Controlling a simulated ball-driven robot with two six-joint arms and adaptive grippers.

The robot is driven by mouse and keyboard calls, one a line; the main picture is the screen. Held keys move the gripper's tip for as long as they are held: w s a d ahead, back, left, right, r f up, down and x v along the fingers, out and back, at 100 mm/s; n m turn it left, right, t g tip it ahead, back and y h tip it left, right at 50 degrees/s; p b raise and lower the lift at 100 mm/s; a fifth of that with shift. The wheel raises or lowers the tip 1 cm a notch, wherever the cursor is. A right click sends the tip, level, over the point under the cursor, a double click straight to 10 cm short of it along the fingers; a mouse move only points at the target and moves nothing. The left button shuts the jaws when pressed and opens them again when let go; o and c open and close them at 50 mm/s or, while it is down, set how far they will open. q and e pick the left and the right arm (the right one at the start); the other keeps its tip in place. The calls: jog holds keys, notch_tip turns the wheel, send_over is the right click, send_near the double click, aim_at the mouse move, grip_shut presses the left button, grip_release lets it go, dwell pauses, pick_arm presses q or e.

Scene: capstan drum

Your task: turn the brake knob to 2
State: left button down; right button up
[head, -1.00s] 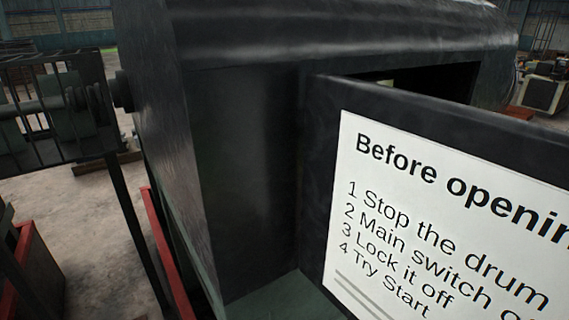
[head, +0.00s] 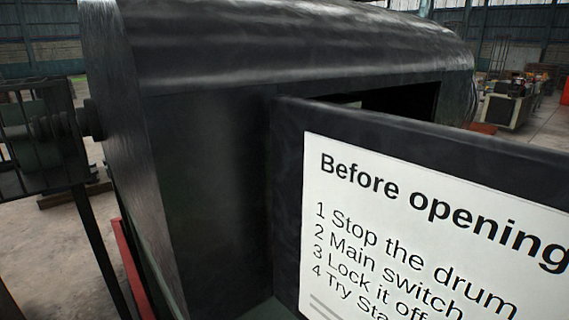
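The brake knob is not in view. Neither of my grippers shows in the head view. A large dark machine housing (head: 200,150) with a rounded top fills the middle of the view. Its dark door (head: 290,180) stands open towards me and carries a white notice (head: 400,230). The notice reads "Before opening", with lines on stopping the drum, the main switch, locking off and trying start. A dark opening (head: 400,100) shows behind the door's top edge; little can be made out inside it.
A dark mesh guard (head: 40,135) on a thin leg stands at the left, beside the housing. A red rail (head: 132,270) runs low along the housing's left side. Concrete floor (head: 60,230) shows at the left. A machine (head: 508,105) stands far back at the right.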

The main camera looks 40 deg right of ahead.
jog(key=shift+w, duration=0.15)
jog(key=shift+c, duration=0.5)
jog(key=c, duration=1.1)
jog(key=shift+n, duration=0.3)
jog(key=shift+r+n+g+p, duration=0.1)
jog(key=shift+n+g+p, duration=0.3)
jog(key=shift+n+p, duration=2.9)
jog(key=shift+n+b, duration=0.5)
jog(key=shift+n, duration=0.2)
